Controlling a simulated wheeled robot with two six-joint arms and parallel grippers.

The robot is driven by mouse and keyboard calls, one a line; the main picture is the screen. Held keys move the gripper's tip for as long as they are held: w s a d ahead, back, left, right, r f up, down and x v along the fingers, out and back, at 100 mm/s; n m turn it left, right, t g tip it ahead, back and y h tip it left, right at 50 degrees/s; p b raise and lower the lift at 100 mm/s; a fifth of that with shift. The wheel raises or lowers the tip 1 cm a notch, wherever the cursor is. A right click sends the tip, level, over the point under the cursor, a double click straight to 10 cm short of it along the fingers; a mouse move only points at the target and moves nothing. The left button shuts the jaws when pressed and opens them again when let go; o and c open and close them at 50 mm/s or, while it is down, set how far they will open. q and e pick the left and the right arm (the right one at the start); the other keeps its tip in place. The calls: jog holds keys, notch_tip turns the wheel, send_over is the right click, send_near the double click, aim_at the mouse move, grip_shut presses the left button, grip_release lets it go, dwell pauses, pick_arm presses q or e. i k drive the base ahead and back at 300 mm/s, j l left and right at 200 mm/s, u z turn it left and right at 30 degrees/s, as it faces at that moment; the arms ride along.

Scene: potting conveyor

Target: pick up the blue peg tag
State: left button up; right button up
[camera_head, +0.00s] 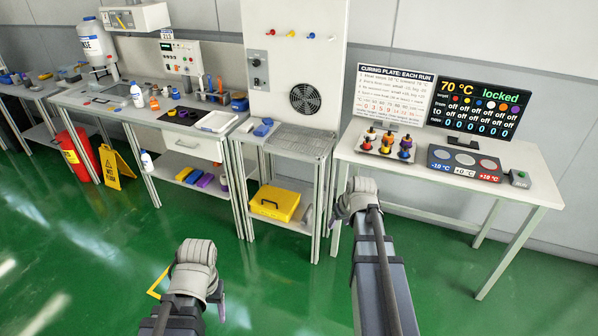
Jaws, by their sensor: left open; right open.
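A small blue tag (308,36) is on the upright white panel at the back, in a row with a few other small coloured pieces. It looks like the blue peg tag, but it is too small to make out its shape. My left gripper (196,254) is low in front, over the green floor, well below and to the left of the tag. My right gripper (356,196) is in front of the right table, below and right of the tag. Both are open and far from the tag. Their fingers are hard to make out, and I see nothing held.
The white panel (258,75) carries a round fan (305,99) and stands behind a small rack table (300,140). The right table (420,180) holds coloured pieces and two display boards. A yellow box (275,203) sits on a low shelf. The floor in front is clear.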

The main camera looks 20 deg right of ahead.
aim_at(268, 121)
jog(key=i+l, duration=0.1)
jog(key=i, duration=0.45)
jog(key=i+l+u, duration=0.1)
jog(key=i, duration=0.45)
jog(key=i+l, duration=0.15)
jog(key=i, duration=0.35)
jog(key=i+l+u, duration=0.1)
jog(key=i, duration=0.45)
jog(key=i+l, duration=0.25)
jog(key=i, duration=0.3)
